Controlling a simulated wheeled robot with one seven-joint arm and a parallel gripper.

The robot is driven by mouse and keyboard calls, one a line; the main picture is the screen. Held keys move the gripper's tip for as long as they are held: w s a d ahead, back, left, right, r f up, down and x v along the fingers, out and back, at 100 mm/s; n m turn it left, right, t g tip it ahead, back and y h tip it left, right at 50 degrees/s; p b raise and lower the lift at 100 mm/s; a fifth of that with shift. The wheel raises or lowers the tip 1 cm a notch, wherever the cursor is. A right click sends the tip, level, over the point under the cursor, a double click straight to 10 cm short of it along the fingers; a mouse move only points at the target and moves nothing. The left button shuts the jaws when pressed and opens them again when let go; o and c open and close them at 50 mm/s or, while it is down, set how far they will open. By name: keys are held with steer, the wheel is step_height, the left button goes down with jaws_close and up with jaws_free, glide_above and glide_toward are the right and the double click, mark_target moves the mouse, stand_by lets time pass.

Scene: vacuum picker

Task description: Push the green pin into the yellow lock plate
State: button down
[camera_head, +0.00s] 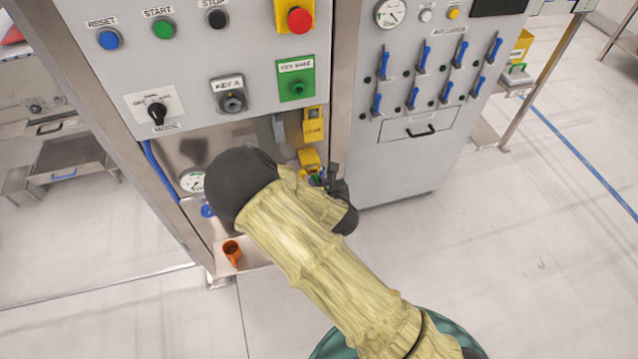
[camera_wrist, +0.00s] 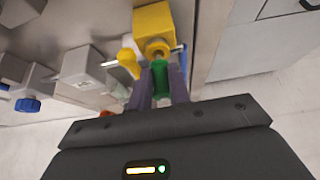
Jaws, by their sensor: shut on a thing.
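The yellow lock plate (camera_wrist: 152,20) is a block at the top of the wrist view with a round ringed hole in its near face. My gripper (camera_wrist: 161,88) is shut on the green pin (camera_wrist: 160,76), one finger on each side. The pin's far end lies right below the hole in the picture; I cannot tell whether it touches or has entered. In the head view my gripper (camera_head: 325,181) is at the lower cabinet front, just below the yellow block (camera_head: 309,157). My arm hides part of this area, and only a bit of green shows there.
A small yellow knob (camera_wrist: 128,62) is close left of the pin. Grey blocks and a blue knob (camera_wrist: 28,104) are further left. An orange cup (camera_head: 232,251) stands on the low ledge. A second cabinet (camera_head: 400,150) is to the right; the floor in front is clear.

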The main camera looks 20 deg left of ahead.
steer(key=shift+w+a, duration=0.45)
steer(key=shift+w, duration=0.25)
stand_by(1.1)
steer(key=c, duration=1.2)
jaws_free()
steer(key=shift+c, duration=0.2)
steer(key=shift+a, duration=0.1)
steer(key=shift+s+r, duration=0.1)
steer(key=shift+p+v, duration=0.7)
steer(key=shift+v, duration=0.7)
steer(key=p+v, duration=0.1)
steer(key=v, duration=0.2)
steer(key=shift+d, duration=0.25)
